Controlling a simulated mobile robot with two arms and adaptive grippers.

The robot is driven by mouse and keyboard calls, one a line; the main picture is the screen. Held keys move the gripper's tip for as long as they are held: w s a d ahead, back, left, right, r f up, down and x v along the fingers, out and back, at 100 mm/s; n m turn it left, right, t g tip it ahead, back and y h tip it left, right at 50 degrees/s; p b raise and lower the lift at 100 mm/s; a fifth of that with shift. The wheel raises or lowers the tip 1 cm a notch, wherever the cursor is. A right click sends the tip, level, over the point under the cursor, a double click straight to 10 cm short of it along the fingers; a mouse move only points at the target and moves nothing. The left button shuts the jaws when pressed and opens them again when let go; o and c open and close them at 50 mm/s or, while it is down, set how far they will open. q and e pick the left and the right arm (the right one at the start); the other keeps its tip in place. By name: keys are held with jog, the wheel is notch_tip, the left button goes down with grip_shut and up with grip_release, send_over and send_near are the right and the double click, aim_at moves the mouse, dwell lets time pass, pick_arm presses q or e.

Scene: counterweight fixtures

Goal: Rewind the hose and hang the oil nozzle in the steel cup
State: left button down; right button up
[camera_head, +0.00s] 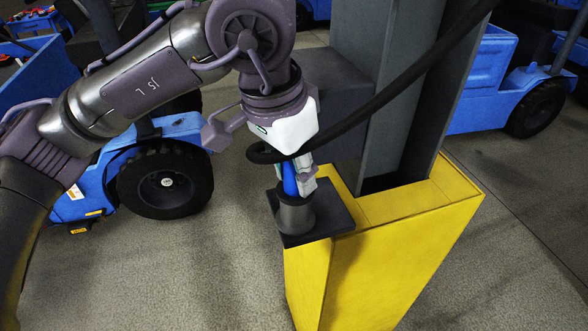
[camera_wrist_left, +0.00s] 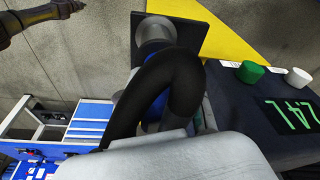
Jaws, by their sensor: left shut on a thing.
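The nozzle (camera_head: 290,180) has a blue body, upright at the steel cup (camera_head: 296,216). My left gripper (camera_head: 301,178) is shut on it, just above the cup. The nozzle's lower end meets the cup's mouth in the head view; I cannot tell how deep it sits. The grey cup stands on a dark plate (camera_head: 325,222) at the yellow base's corner. The black hose (camera_head: 400,85) comes from the upper right and curls around beside my gripper. In the left wrist view the hose (camera_wrist_left: 168,75) bends in front of the nozzle, hiding much of it; the cup (camera_wrist_left: 155,35) shows behind.
The yellow base (camera_head: 395,250) carries a grey column (camera_head: 365,60). A dark box (camera_wrist_left: 265,110) with a green display, a green knob (camera_wrist_left: 250,72) and a white knob (camera_wrist_left: 298,78) is close to my gripper. Blue carts stand around. An arm end (camera_wrist_left: 40,18), perhaps mine, shows upper left.

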aim_at(283, 196)
pick_arm(q)
jog(key=shift+s+f, duration=0.1)
jog(key=shift+f, duration=0.2)
jog(key=c, duration=0.7)
grip_release()
jog(key=shift+r, duration=0.1)
jog(key=shift+r, duration=0.1)
jog(key=shift+r+p, duration=0.4)
jog(key=shift+r, duration=0.3)
jog(key=p+v, duration=0.4)
jog(key=v, duration=0.4)
jog(key=shift+r, duration=0.3)
jog(key=shift+f, duration=0.1)
